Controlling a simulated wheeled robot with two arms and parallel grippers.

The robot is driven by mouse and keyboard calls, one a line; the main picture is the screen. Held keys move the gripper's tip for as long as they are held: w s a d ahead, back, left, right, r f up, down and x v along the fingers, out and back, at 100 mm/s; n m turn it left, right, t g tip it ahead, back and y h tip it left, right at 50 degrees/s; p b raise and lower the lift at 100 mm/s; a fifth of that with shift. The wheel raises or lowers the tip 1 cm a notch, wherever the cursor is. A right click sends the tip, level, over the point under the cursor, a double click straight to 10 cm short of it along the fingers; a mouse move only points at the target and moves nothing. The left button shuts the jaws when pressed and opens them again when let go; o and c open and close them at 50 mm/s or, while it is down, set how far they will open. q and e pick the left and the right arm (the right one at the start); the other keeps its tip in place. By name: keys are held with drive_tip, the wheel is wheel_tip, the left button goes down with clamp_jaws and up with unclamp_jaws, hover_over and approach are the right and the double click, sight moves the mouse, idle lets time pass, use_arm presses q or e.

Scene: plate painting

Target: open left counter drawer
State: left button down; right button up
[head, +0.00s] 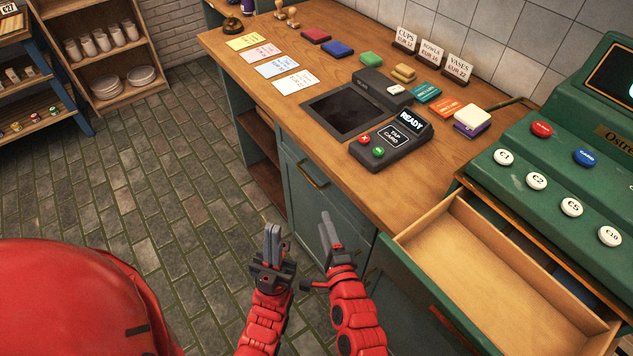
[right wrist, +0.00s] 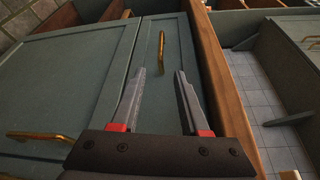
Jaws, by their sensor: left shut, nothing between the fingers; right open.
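The counter's left drawer is a narrow green panel under the wooden worktop edge, with a brass handle (head: 312,172). It looks shut, flush with the front. In the right wrist view the drawer's handle (right wrist: 161,52) stands beyond my fingertips, roughly between them and apart from them. My right gripper (head: 327,228) is open and empty, below and in front of the handle; its fingers (right wrist: 160,75) also show in the right wrist view. My left gripper (head: 273,238) is shut and empty, to the left of the right one.
A green cash register (head: 570,150) stands at right, its wooden drawer (head: 500,270) pulled out over the floor side. A card terminal (head: 392,138) and a dark inset panel (head: 343,113) are on the worktop (head: 270,95). The tiled floor (head: 150,190) at left is clear.

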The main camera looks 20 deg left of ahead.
sight(309, 177)
drive_tip(key=p+x, duration=0.3)
drive_tip(key=x, duration=1.4)
drive_tip(key=shift+a+r, duration=0.15)
drive_tip(key=shift+a, duration=0.05)
clamp_jaws()
idle(1.0)
